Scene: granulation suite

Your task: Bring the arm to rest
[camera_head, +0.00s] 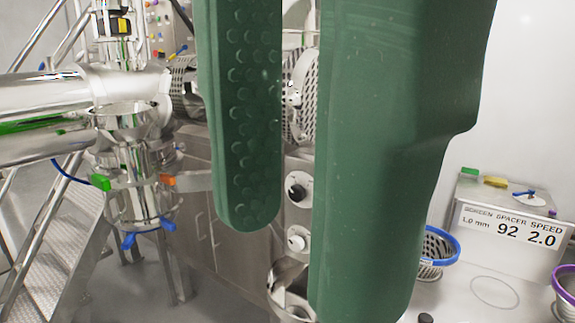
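My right gripper (303,268) is very close to the camera and fills the middle of the head view. Its two large green fingers hang down from the top edge. The left finger shows a studded inner pad. A gap runs between the fingers with the background visible through it, so the gripper is open and I see nothing held in it. The rest of my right arm is out of the picture. My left gripper is not in view.
Steel pipework (120,110) with orange, green and blue clamps stands at left beside a metal staircase (60,255). A blue-rimmed basket (440,246) and a purple-rimmed one (565,290) are at lower right. The fingers hide much of the middle.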

